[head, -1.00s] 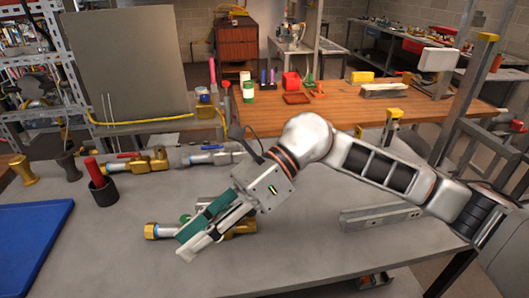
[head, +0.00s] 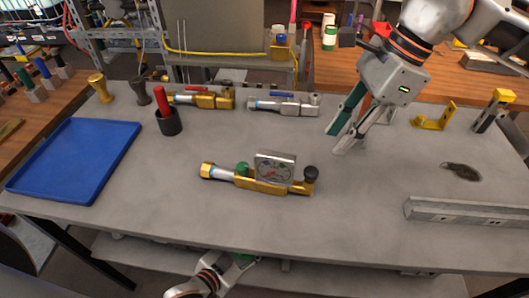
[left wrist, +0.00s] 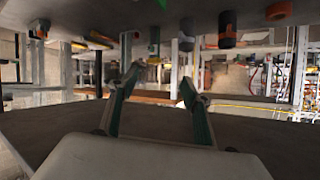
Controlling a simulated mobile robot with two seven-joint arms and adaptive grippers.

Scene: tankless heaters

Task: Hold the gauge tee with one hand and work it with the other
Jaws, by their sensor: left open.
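The gauge tee (head: 260,184) lies on the grey bench in the head view, a brass body with a square-framed dial gauge (head: 275,168), a green knob and a dark knob at its right end. Nothing holds it. My right gripper (head: 338,141) is open and empty, pointing down over the bench to the right of and behind the tee, apart from it. My left gripper (head: 250,262) shows only partly at the bottom of the head view, near the bench's front edge. In the left wrist view its two fingers (left wrist: 160,82) are spread with nothing between them.
A brass fitting (head: 208,99) and a silver fitting (head: 285,106) lie behind the tee. A black cup (head: 170,123) holds a red-handled item. A blue tray (head: 75,160) lies at left. A grey rail (head: 465,222) lies at right. Bench around the tee is clear.

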